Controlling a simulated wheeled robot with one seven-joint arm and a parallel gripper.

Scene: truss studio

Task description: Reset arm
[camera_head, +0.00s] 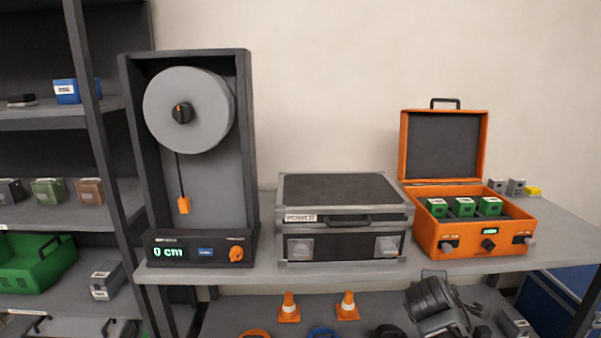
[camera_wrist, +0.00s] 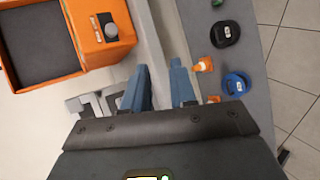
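My gripper (camera_wrist: 160,82) shows in the wrist view with its two blue-grey fingers apart and nothing between them. In the head view, dark parts of my arm and gripper (camera_head: 436,303) show at the lower right, below the front edge of the shelf top and in front of the lower shelf. The fingertips cannot be made out there. The open orange case (camera_head: 440,232) stands on the shelf top above it, with several green blocks inside. Part of the orange case also shows at the upper left of the wrist view (camera_wrist: 98,48), apart from my fingers.
A closed grey case (camera_head: 340,240) stands mid-shelf, left of the orange case. A tall dark device (camera_head: 200,200) with a reel and a "0 cm" display stands further left. Orange cones (camera_head: 289,310) and coloured rings are on the lower shelf. A side rack (camera_head: 100,110) is at left.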

